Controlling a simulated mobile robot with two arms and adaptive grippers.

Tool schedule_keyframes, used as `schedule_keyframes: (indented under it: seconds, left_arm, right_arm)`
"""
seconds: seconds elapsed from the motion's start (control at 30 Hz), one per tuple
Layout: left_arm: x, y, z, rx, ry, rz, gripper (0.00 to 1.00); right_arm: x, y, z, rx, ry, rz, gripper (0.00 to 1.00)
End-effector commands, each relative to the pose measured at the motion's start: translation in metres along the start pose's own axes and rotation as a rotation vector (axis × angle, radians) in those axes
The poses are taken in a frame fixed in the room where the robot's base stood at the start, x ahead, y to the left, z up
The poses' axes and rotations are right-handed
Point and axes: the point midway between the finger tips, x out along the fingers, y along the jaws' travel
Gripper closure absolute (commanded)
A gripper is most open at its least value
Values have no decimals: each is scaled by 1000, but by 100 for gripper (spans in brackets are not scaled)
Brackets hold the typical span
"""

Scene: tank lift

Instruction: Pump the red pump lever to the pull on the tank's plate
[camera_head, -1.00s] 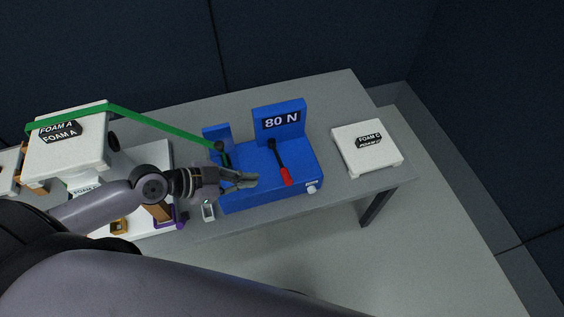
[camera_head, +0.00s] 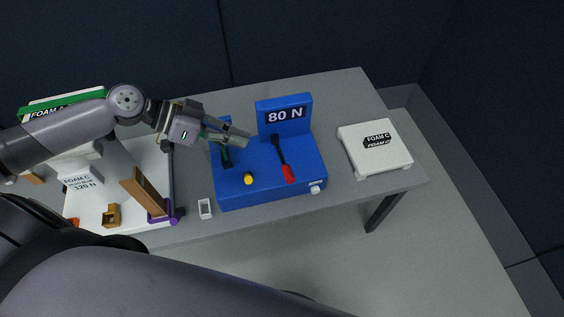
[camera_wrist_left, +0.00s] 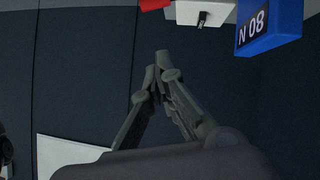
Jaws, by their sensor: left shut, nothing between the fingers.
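The blue pump unit (camera_head: 264,192) stands on the grey table, with an upright panel (camera_head: 284,116) reading "80 N". The red pump lever (camera_head: 289,173) has a black shaft and lies tilted over the top of the unit, its red end toward the front. A plate reading "FOAM C 120 N" (camera_head: 82,180) shows at the left, partly behind my arm. My left gripper (camera_head: 246,139) is shut and empty, above the left part of the pump unit and apart from the lever. In the left wrist view its fingertips (camera_wrist_left: 160,62) meet. My right gripper is not in view.
A yellow knob (camera_head: 248,179) sits on the unit's top. A white block marked "FOAM C" (camera_head: 375,147) lies at the table's right end. A brown upright piece (camera_head: 146,192) on a purple base and a small white box (camera_head: 205,208) stand left of the unit.

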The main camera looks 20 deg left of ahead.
Motion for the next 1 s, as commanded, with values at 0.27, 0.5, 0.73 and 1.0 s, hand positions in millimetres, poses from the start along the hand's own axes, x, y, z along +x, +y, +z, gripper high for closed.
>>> schedule_keyframes:
  seconds: [0.27,0.5,0.73,1.0]
  left_arm:
    - [0,0,0,0,1,0,100]
    - [11,0,-1,1,5,-1,100]
    - [45,1,-4,2,8,2,100]
    - [101,1,-5,0,5,2,100]
  right_arm:
    - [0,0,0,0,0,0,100]
    - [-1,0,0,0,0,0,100]
    - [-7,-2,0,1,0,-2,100]
    - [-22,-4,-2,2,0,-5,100]
